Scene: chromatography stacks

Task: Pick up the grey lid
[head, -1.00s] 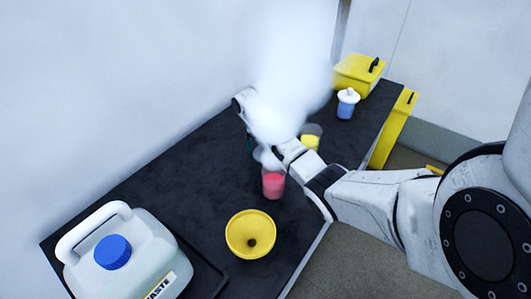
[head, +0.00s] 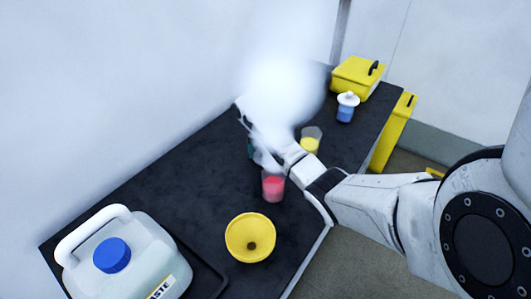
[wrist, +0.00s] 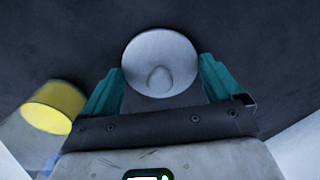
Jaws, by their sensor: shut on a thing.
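The grey lid (wrist: 160,62) is a round disc with a small knob, seen between the teal fingers in the wrist view. My gripper (wrist: 161,72) is shut on it, one finger at each side. In the head view my gripper (head: 258,152) is over the dark bench, behind the red-filled beaker. There the white plume and my wrist hide most of the fingers, and I cannot make out the lid clearly. How high the lid is above the bench cannot be told.
A beaker of red liquid (head: 273,187) and one of yellow (head: 311,139) stand close to my gripper. A yellow funnel (head: 250,237), a blue-capped waste jug (head: 130,258), a blue bottle (head: 346,108) and a yellow box (head: 358,77) are also there. A white plume (head: 283,95) blocks the view.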

